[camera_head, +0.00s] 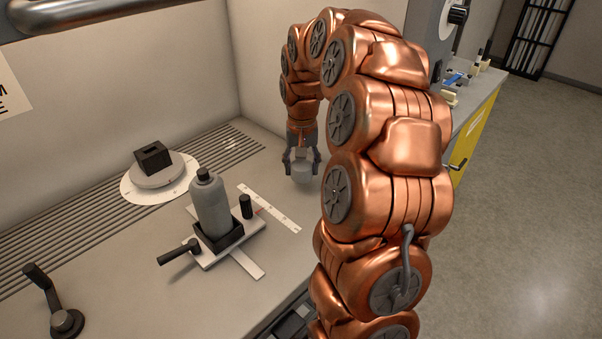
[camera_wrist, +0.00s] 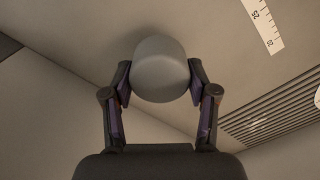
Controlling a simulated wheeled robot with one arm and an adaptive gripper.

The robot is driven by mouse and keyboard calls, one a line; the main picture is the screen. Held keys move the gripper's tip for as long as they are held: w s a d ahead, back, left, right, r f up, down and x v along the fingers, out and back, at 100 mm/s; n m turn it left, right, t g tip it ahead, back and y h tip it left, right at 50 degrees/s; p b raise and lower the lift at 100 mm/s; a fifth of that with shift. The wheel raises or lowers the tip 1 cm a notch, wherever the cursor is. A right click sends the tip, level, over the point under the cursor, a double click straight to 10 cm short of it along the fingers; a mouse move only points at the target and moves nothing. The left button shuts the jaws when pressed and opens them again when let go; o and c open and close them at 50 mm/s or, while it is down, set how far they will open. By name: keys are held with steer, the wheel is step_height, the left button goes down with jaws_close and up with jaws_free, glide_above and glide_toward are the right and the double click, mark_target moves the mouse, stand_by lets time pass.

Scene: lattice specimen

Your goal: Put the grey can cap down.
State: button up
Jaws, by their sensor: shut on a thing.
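The grey can cap (camera_wrist: 160,68) is a short, smooth grey cylinder held between my fingers. It also shows in the head view (camera_head: 303,173), at the end of the arm. My gripper (camera_head: 302,165) points down over the right part of the bench, close to its surface; I cannot tell whether the cap touches it. In the wrist view both fingers of my gripper (camera_wrist: 160,83) press on the sides of the cap. A grey can (camera_head: 209,205) with a dark top stands upright in a black holder (camera_head: 220,235), left of my gripper.
A white ruler (camera_head: 270,208) lies between the can and my gripper. A round plate (camera_head: 160,177) with a black block (camera_head: 152,157) stands on the slotted strip at the back left. A black lever (camera_head: 55,300) is at the front left. Bench around the cap looks clear.

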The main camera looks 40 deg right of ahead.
mark_target(301, 162)
steer(key=shift+w, duration=0.2)
steer(key=shift+s+a+f+p, duration=0.1)
steer(key=shift+f+p, duration=0.45)
steer(key=shift+f, duration=1.25)
steer(key=shift+f, duration=0.2)
steer(key=o, duration=0.8)
steer(key=shift+r+b, duration=0.8)
steer(key=shift+r, duration=3.15)
